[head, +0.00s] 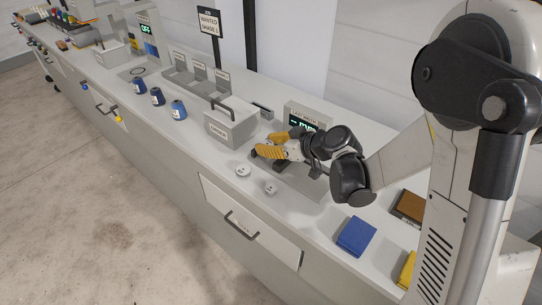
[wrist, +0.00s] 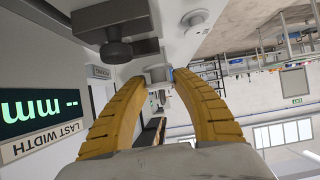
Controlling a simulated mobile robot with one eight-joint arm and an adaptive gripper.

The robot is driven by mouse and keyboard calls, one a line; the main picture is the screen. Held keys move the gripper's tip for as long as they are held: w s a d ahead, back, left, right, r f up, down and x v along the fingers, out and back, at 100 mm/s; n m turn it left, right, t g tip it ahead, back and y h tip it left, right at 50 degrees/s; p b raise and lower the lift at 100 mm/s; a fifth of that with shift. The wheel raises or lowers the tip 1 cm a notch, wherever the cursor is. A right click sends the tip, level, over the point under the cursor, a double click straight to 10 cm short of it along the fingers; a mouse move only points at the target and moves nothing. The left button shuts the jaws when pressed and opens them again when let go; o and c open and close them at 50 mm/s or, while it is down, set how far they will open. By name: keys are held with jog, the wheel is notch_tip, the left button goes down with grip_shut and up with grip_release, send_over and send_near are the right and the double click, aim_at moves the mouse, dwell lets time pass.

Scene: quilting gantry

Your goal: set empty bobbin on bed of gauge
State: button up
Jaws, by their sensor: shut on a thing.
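My gripper (head: 256,152) reaches from the right over the gauge, with its yellow fingers pointing left. In the wrist view its fingertips (wrist: 160,78) are closed on a small pale grey piece (wrist: 157,73), which looks like the empty bobbin; its shape is mostly hidden. The gauge has a grey base plate (head: 302,187) and a LAST WIDTH display (head: 303,121) behind the gripper. The display also shows in the wrist view (wrist: 40,110), upside down, reading "-- mm". A dark block with a black knob (wrist: 116,50) is close to the fingertips. I cannot tell whether the piece touches the bed.
A grey lidded box (head: 232,128) stands left of my gripper. Several blue thread cones (head: 178,110) stand farther left. A blue block (head: 356,237) lies at the right.

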aim_at(271, 142)
jog(key=w+f, duration=0.1)
jog(key=w+d+f, duration=0.1)
jog(key=w, duration=0.1)
jog(key=shift+w+d+f+b, duration=0.15)
jog(key=shift+w+b, duration=0.05)
jog(key=shift+b, duration=0.2)
notch_tip(271, 142, down, 4)
jog(key=shift+f+b, duration=0.1)
jog(key=shift+b, duration=0.9)
jog(key=o, duration=0.8)
jog(key=shift+c, duration=0.2)
